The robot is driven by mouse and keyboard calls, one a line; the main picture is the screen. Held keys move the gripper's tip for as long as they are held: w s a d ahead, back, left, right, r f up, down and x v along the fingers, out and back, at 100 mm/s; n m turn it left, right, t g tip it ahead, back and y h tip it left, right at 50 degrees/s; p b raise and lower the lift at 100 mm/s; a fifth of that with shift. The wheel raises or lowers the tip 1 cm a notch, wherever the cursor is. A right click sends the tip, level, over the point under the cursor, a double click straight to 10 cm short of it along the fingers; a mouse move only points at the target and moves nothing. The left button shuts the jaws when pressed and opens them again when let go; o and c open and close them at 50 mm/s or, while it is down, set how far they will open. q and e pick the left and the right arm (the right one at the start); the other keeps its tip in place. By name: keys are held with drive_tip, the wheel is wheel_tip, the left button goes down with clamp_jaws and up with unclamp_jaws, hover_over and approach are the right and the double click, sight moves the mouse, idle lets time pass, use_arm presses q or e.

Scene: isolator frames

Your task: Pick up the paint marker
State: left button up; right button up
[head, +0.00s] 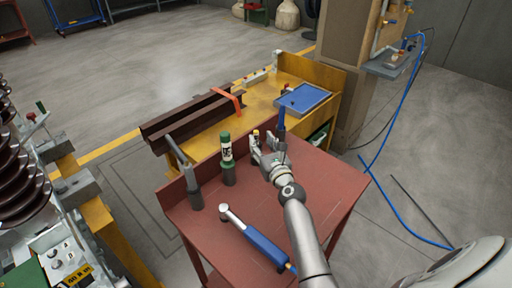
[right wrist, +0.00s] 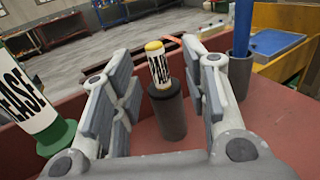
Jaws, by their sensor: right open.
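The paint marker (right wrist: 158,62) is a white cylinder with a yellow cap and black lettering. It stands upright in a dark grey cup (right wrist: 168,112) in the right wrist view. In the head view the marker (head: 256,136) shows small on the red table, partly hidden by my right gripper. My right gripper (head: 268,153) is open. In the right wrist view its two fingers (right wrist: 160,85) stand left and right of the marker, with gaps on both sides. The marker appears beyond or between the fingertips; I cannot tell the exact depth. My left gripper is not in view.
A green-capped grease tube (head: 226,150) stands in a cup left of my gripper. A grey-handled tool (head: 188,170) stands farther left. A blue-handled tool (head: 258,242) lies on the red table (head: 190,238). A blue item stands in another cup (right wrist: 239,75) close on the right.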

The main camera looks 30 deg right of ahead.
sight(257, 138)
drive_tip(key=w, duration=0.1)
drive_tip(key=w+b, duration=0.1)
drive_tip(key=w, duration=0.2)
drive_tip(key=shift+w+d+f+b, duration=0.1)
drive_tip(key=shift+w+f+b, duration=0.2)
drive_tip(key=shift+b, duration=0.1)
drive_tip(key=shift+w+r, duration=0.1)
drive_tip(key=shift+w, duration=0.1)
drive_tip(key=shift+d, duration=0.1)
clamp_jaws()
